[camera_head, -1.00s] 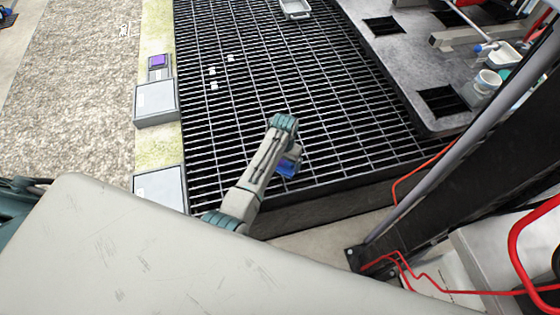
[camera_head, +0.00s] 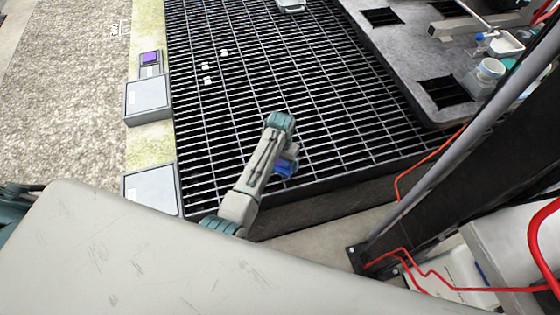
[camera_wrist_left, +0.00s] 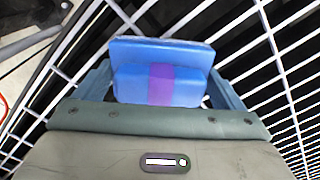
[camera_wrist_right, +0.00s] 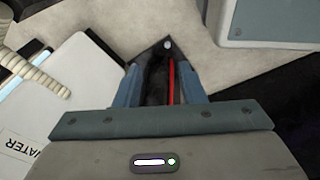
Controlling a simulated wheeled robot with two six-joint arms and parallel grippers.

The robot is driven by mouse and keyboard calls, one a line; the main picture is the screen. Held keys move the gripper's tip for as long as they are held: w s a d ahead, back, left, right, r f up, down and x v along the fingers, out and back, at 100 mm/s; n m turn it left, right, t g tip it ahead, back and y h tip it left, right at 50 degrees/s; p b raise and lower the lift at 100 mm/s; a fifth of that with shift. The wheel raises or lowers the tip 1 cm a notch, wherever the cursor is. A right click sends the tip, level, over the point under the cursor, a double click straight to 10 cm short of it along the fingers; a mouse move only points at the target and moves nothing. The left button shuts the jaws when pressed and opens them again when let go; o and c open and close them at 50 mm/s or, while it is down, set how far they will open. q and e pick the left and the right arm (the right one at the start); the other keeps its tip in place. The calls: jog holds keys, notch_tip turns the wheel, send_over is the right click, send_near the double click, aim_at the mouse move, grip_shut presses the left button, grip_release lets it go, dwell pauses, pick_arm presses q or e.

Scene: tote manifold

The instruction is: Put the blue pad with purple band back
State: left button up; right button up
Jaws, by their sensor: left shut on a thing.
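The blue pad with a purple band (camera_wrist_left: 160,84) fills the space between the fingers of my left gripper (camera_wrist_left: 160,80), which is shut on it. In the head view the blue pad (camera_head: 286,168) shows partly, beside my left gripper (camera_head: 284,158), over the dark grating near its front edge. The arm hides part of both. A small grey holder with a purple square (camera_head: 149,59) sits at the grating's left edge, far from the pad. My right gripper (camera_wrist_right: 161,82) is open in the right wrist view, with a dark bracket and red cable beyond its fingers.
Grey lidded boxes (camera_head: 148,97) line the grating's left side. Small white pieces (camera_head: 207,80) lie on the grating (camera_head: 235,120). A grey platform with square holes (camera_head: 410,60) and a cup (camera_head: 484,76) is at right. A slanted grey pole (camera_head: 435,165) rises at right.

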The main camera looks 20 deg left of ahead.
pick_arm(q)
jog(key=o, duration=0.6)
jog(key=shift+r, duration=0.15)
jog(key=shift+r, duration=0.35)
notch_tip(320, 180, up, 11)
jog(key=shift+r+p, duration=0.1)
jog(key=shift+p, duration=0.45)
pick_arm(e)
jog(key=s+f, duration=0.2)
jog(key=shift+s+d+f, duration=0.1)
jog(key=shift+d+f, duration=0.1)
jog(key=shift+f, duration=0.2)
